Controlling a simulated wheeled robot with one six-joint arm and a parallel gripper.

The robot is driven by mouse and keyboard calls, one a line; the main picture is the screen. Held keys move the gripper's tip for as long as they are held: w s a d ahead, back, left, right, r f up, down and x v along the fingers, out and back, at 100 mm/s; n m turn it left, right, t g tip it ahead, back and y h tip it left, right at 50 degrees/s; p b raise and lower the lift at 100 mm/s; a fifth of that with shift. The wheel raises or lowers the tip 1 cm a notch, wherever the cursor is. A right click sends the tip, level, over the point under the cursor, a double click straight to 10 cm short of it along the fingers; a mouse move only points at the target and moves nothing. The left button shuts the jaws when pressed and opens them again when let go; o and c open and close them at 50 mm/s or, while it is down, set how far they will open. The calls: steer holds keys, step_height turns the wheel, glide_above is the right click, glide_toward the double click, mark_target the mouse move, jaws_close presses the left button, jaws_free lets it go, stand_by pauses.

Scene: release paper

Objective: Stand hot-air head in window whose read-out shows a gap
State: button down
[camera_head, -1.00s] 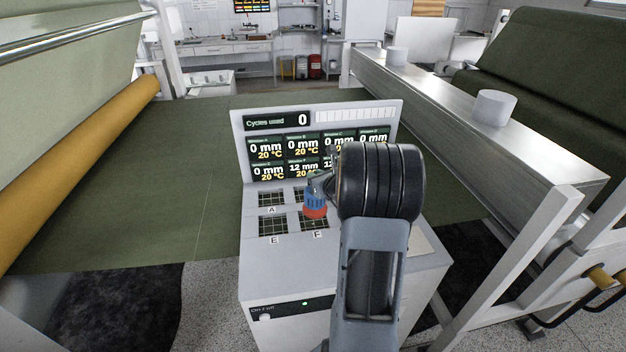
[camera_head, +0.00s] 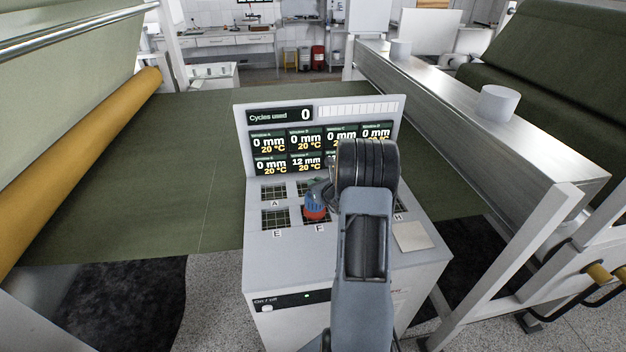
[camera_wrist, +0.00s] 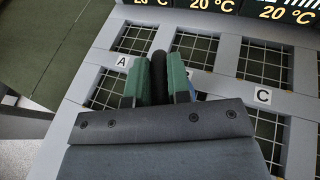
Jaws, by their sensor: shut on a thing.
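The hot-air head (camera_head: 315,208), blue with a red lower end, is in my gripper (camera_head: 320,188). In the wrist view the green fingers (camera_wrist: 160,85) are shut on its black stem (camera_wrist: 158,68). In the head view the hot-air head covers much of the window marked F (camera_head: 322,223); whether it touches the panel I cannot tell. The read-out for window F (camera_head: 306,163) shows 12 mm. The other readable ones, such as window E (camera_head: 269,165), show 0 mm. My arm hides some lower-row read-outs.
Gridded windows A (camera_head: 273,191) and E (camera_head: 275,219) lie clear to the left on the white console (camera_head: 290,265). The upright display board (camera_head: 240,130) stands behind them. A pale square pad (camera_head: 413,237) is at right. A metal beam (camera_head: 470,115) runs along the right.

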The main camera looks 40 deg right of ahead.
stand_by(0.4)
steer(key=c, duration=1.1)
jaws_free()
steer(key=shift+f, duration=0.1)
